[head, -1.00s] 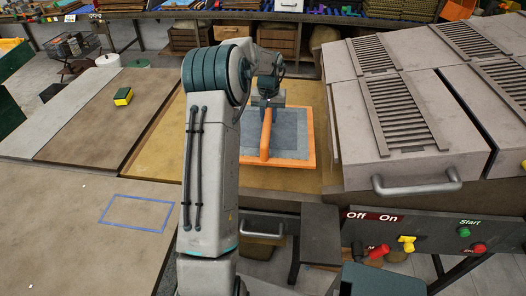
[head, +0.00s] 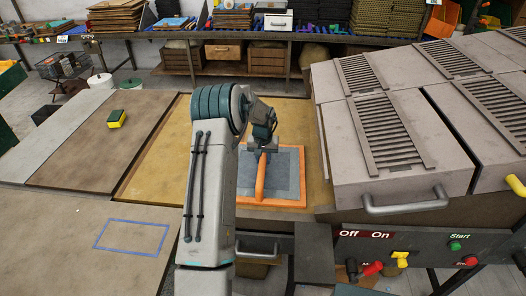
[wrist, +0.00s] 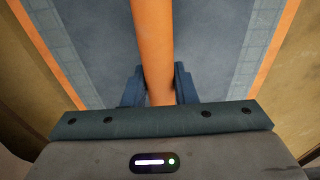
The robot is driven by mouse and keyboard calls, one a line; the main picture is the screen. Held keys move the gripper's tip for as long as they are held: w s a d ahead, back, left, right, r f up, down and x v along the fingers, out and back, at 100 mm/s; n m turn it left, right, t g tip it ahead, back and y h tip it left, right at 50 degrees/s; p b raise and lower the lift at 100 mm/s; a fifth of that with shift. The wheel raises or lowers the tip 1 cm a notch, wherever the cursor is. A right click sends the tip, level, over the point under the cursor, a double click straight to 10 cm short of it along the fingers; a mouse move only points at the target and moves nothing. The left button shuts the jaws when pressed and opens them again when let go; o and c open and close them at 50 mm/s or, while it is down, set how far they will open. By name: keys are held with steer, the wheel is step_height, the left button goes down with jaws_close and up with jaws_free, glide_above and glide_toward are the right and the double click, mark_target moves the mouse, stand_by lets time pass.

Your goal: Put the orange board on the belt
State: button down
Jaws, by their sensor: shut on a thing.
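The orange board (head: 300,203) has an orange rim, a grey-blue tiled face and a raised orange bar (wrist: 153,45) across its middle. In the head view it lies flat on the tan belt (head: 158,165), near the oven-like machine on the right. My gripper (head: 263,147) is above the board, and its fingers are on either side of the bar. In the wrist view my gripper (wrist: 158,88) is shut on the bar, one dark finger on each side. My arm hides the left part of the board in the head view.
A grey machine (head: 390,190) with vents and a handle stands close on the right. A control panel (head: 420,250) is in front of it. A yellow-green sponge (head: 116,119) lies on the brown surface at left. A blue taped rectangle (head: 133,237) marks the front left table.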

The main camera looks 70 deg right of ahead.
steer(key=shift+r, duration=0.15)
steer(key=shift+d, duration=0.1)
steer(key=c, duration=1.2)
jaws_free()
steer(key=shift+f, duration=0.2)
steer(key=shift+o, duration=0.2)
steer(key=shift+r, duration=0.1)
step_height(320, 180, up, 12)
steer(key=a+b, duration=0.1)
steer(key=b, duration=0.1)
steer(key=shift+s+a+b, duration=0.15)
steer(key=shift+a+b, duration=0.15)
steer(key=shift+a, duration=0.05)
